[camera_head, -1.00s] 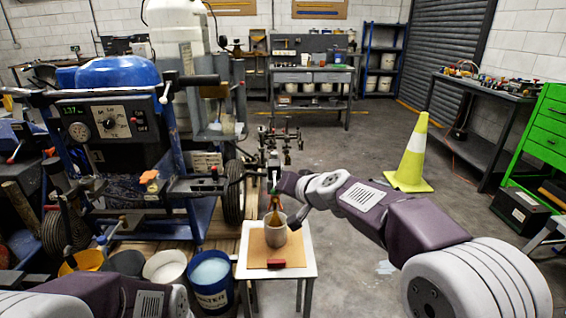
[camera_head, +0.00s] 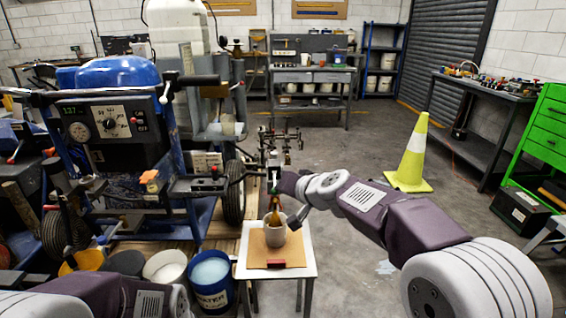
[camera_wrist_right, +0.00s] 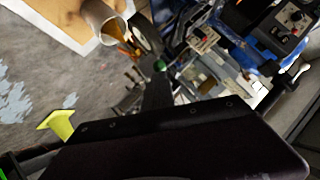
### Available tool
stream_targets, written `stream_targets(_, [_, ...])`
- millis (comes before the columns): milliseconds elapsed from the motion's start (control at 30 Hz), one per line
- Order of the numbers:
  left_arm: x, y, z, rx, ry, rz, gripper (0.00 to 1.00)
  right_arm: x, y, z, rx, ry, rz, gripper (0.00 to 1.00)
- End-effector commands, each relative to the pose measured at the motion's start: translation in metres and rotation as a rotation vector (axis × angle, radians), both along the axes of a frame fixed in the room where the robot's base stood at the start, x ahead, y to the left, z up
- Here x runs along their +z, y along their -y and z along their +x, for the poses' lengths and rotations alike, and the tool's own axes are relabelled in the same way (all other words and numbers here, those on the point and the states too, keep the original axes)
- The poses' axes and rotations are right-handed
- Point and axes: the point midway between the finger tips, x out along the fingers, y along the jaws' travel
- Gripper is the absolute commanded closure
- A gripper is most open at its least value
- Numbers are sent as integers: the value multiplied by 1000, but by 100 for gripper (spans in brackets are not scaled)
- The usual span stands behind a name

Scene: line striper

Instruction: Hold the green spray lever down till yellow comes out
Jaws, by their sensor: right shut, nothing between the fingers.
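A small green part (camera_head: 272,189), likely the spray lever, shows at my right gripper, above a grey cup (camera_head: 272,237). It also shows as a green spot (camera_wrist_right: 159,65) in the right wrist view. My right gripper (camera_head: 275,181) is shut at the lever; its fingertips are small and partly hidden, so I cannot tell the exact contact. A yellow-orange streak (camera_head: 275,208) runs from below the green part down into the cup. Yellow-orange also shows at the cup's mouth (camera_wrist_right: 116,30) in the right wrist view. My left gripper is out of view.
The cup stands on cardboard (camera_head: 256,252) on a small white table, with a red block (camera_head: 276,264) at the front. The striper machine (camera_head: 115,130) and several buckets are at left. A yellow cone (camera_head: 412,155) stands right; the floor between is open.

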Motion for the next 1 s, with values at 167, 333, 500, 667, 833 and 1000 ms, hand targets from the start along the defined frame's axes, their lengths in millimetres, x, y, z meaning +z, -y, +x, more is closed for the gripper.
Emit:
stream_targets(167, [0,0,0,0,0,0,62,-1,-1,0,2,-3,0,100])
stream_targets(333, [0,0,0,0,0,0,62,-1,-1,0,2,-3,0,100])
stream_targets(500, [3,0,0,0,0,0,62,2,-1,0,2,-2,-1,100])
stream_targets(667, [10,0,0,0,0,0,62,11,-1,0,2,-1,-1,100])
stream_targets(833, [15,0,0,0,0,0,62,16,0,0,1,-2,0,100])
stream_targets(1000, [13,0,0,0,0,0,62,15,0,0,1,-2,0,100])
